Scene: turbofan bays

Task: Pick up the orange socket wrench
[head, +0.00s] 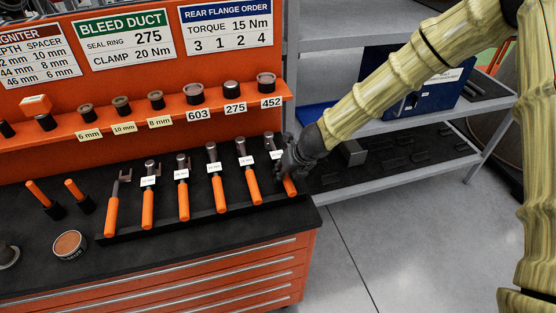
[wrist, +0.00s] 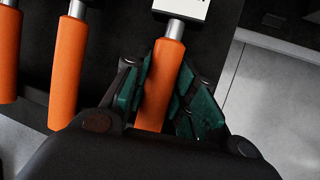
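A row of orange-handled wrenches lies in the black tray (head: 225,213) on the cabinet top. My gripper (head: 290,172) is at the rightmost wrench (head: 290,187) and hides most of it in the head view. In the wrist view, this wrench's orange handle (wrist: 160,85) runs between my two green-padded fingers. The fingertips (wrist: 168,68) look close against both sides of the handle, shut on it. The wrench still lies in line with the row. Its head is cut off by the top of the wrist view, and its lower handle end is hidden by my gripper.
Neighbouring wrenches (head: 248,175) lie close to the left. An orange shelf (head: 180,119) with sockets and signs above it stands behind. A grey shelf unit (head: 390,127) with a blue case (head: 436,92) is at the right. The floor (head: 400,225) right of the cabinet is clear.

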